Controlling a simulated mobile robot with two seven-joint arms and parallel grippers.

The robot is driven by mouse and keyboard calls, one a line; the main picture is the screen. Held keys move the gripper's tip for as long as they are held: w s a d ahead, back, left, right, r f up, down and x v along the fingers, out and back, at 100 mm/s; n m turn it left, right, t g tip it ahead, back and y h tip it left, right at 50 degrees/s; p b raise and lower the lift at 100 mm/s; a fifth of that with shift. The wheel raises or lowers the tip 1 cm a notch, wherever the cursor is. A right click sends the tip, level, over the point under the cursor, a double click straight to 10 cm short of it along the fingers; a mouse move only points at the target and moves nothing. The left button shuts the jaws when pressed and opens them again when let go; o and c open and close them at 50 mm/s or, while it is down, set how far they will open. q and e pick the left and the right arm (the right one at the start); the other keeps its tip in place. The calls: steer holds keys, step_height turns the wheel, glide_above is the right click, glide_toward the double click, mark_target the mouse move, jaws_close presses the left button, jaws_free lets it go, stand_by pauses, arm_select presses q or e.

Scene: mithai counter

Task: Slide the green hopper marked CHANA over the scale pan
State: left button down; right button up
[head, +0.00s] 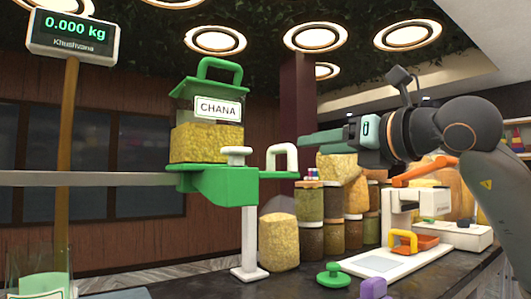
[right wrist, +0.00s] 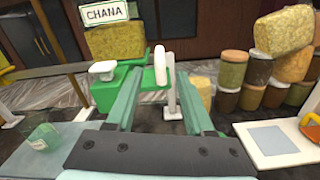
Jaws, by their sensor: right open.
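The green-lidded clear hopper marked CHANA (head: 207,143), full of yellow grains, sits on a green carriage (head: 232,184) at the right end of a grey rail (head: 90,179). A white knob (head: 236,155) and a white upright handle (head: 283,158) stand on the carriage. The handle also shows in the right wrist view (right wrist: 160,66). My right gripper (head: 304,140) is open, its fingertips just short of the handle; in the wrist view the handle lies between the fingers' lines. The scale display (head: 70,34) reads 0.000 kg. I cannot make out the scale pan. My left gripper is out of view.
A white post (head: 249,235) supports the rail end. Stacked grain jars (head: 308,212) stand behind. A white machine (head: 425,205) and a white board with a grey square (head: 372,264) stand right. A clear bag or container (head: 40,286) is at lower left.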

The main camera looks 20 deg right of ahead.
mark_target(279, 150)
steer(key=p+x, duration=0.4)
steer(key=x, duration=0.7)
steer(key=shift+w+a+r, duration=0.1)
steer(key=shift+w+a, duration=0.1)
steer(key=shift+w, duration=0.3)
jaws_close()
stand_by(0.8)
